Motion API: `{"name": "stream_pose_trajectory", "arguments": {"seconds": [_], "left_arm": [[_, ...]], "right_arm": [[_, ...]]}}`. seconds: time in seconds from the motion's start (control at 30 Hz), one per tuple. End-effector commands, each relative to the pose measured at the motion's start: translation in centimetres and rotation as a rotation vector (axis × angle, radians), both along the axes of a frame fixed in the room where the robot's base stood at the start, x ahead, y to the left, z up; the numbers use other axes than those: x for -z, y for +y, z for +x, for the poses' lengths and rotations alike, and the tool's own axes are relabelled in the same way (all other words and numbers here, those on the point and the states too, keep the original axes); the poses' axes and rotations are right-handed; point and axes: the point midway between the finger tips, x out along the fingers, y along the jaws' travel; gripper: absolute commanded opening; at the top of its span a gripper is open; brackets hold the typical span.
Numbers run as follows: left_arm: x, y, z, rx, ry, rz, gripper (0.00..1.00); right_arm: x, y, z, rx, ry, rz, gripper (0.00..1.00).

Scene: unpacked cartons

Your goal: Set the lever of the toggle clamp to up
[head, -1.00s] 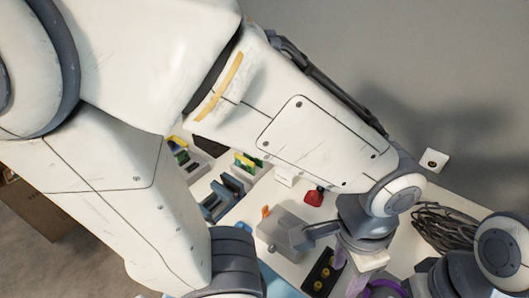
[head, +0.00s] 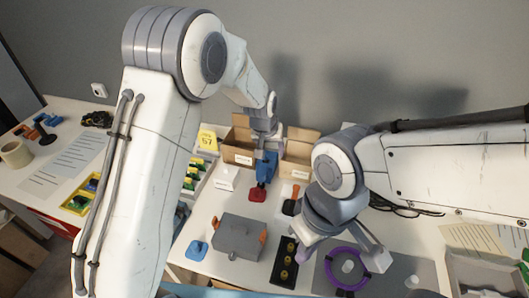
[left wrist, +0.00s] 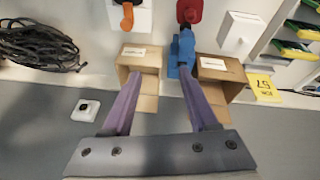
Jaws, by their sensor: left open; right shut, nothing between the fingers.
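The toggle clamp appears to be the blue piece (head: 265,168) with a red part (head: 257,194) low at its front, near the back of the white table. In the left wrist view its blue body (left wrist: 186,48) and red part (left wrist: 189,10) show near the top. I cannot tell its lever position surely. My left gripper (left wrist: 158,70) is open and empty, its right finger overlapping the lower end of the blue body in that view; I cannot tell whether they touch. My right gripper (head: 304,248) is shut, near the black block.
Open cardboard boxes (head: 297,150) stand behind the clamp. A white plate with an orange lever (head: 295,191) is to its right. A grey box (head: 238,238), a black block (head: 285,262) and a purple ring (head: 330,275) lie nearer. A white box (head: 227,178) is to its left.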

Motion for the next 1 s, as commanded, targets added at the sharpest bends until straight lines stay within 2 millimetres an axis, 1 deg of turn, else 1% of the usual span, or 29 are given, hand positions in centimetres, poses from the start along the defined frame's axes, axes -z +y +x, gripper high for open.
{"name": "stream_pose_trajectory", "arguments": {"seconds": [0.03,0.1,0.2,0.3,0.47,0.8,1.0], "left_arm": [[1.5,1.1,2.0,-0.041,-0.01,-0.005,0.6],[3.0,2.3,4.1,-0.086,-0.031,-0.014,0.6],[4.5,3.5,6.0,-0.126,-0.053,-0.021,0.6],[5.4,4.0,6.9,-0.145,-0.063,-0.026,0.6],[6.8,4.1,7.6,-0.15,-0.065,-0.026,0.6],[12.1,3.5,9.8,-0.148,-0.063,-0.026,0.6],[14.3,3.3,10.8,-0.148,-0.064,-0.026,0.6]], "right_arm": [[-0.4,0.0,0.0,0.0,0.0,0.0,0.0],[-0.6,0.0,0.0,0.0,0.0,0.0,0.0],[-0.7,0.0,0.0,0.0,0.0,0.0,0.0],[-0.8,0.0,0.0,0.0,0.0,0.0,0.0],[-1.3,0.0,0.0,0.0,0.0,0.0,0.0],[-2.9,0.0,0.0,0.001,0.0,0.0,0.0],[-3.3,0.0,0.0,0.001,0.0,0.0,0.0]]}}
